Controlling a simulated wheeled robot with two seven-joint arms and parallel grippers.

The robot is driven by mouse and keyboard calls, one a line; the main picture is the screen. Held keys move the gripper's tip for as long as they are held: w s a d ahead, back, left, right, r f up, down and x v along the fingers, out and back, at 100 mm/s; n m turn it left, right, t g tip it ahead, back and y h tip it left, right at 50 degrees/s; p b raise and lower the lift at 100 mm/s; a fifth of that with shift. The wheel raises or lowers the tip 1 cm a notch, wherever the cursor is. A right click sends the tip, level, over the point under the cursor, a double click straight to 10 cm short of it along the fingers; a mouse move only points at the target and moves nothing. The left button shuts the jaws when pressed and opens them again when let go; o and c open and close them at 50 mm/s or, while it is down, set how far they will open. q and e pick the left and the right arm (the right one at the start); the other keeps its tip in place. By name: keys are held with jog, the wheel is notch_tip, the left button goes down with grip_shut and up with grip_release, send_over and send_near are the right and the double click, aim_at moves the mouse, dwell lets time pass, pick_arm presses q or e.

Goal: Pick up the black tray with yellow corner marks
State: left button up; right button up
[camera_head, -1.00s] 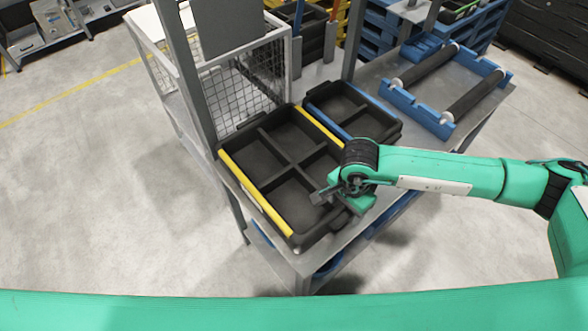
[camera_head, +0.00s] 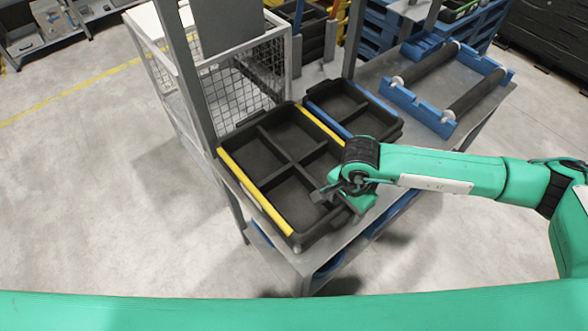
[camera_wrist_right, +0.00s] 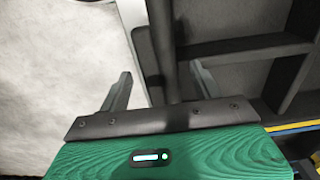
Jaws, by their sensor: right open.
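The black tray with yellow edge strips (camera_head: 291,163) lies on a grey table, divided into compartments. A yellow strip runs along its left side and another along its upper right side. My right gripper (camera_head: 336,202) is at the tray's near right side, over its rim, and hides part of that side. In the right wrist view the open fingers of my right gripper (camera_wrist_right: 163,90) stand on either side of the tray's dark rim (camera_wrist_right: 160,40). Contact cannot be made out. My left gripper is not in view.
A second black tray with a blue strip (camera_head: 355,103) sits close beside it on the right. A blue roller frame (camera_head: 418,108) is farther right on the table (camera_head: 345,240). A grey post (camera_head: 190,80) and wire cage (camera_head: 240,90) stand at the left and back. Open floor lies left.

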jog(key=c, duration=1.1)
jog(key=shift+c, duration=0.8)
jog(key=shift+r, duration=0.1)
